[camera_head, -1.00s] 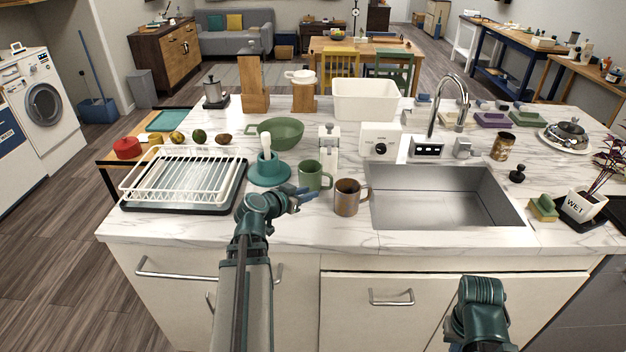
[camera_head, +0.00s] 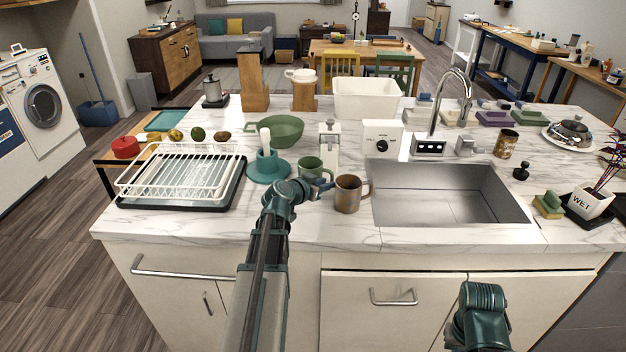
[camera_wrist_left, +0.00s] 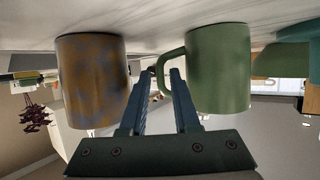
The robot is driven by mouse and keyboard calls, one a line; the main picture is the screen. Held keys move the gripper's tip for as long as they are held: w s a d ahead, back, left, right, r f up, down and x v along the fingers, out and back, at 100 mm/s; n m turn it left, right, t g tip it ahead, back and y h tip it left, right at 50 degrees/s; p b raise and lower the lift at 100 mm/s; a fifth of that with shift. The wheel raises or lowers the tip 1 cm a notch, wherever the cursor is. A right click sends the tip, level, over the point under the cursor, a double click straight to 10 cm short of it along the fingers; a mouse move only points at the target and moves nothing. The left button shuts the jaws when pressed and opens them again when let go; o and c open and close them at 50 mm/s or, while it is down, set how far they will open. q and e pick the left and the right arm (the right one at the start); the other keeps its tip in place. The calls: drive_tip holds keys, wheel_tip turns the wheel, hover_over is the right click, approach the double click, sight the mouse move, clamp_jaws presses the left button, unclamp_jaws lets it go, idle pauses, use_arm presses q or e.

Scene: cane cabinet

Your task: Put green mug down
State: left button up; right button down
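The green mug (camera_head: 312,172) stands upright on the marble counter, left of a brown mottled mug (camera_head: 348,196). My left gripper (camera_head: 324,187) is at the near right side of the green mug, in the gap between the two mugs. The left wrist view looks upside down. There the green mug (camera_wrist_left: 222,70) is at the right and the brown mug (camera_wrist_left: 90,80) at the left. My left gripper's fingers (camera_wrist_left: 160,78) are apart, with the green mug's handle at their tips; contact is not clear. My right gripper's fingers are not visible.
A white dish rack (camera_head: 185,172) stands at the left, with a teal holder (camera_head: 268,168) and a green bowl (camera_head: 284,130) near the mugs. The sink (camera_head: 440,192) is just right of the brown mug. The counter's front strip is clear.

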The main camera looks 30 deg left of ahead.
use_arm(q)
drive_tip(key=b+x, duration=0.1)
drive_tip(key=x, duration=0.3)
drive_tip(key=shift+w+f, duration=0.1)
drive_tip(key=shift+w, duration=0.05)
clamp_jaws()
idle(1.2)
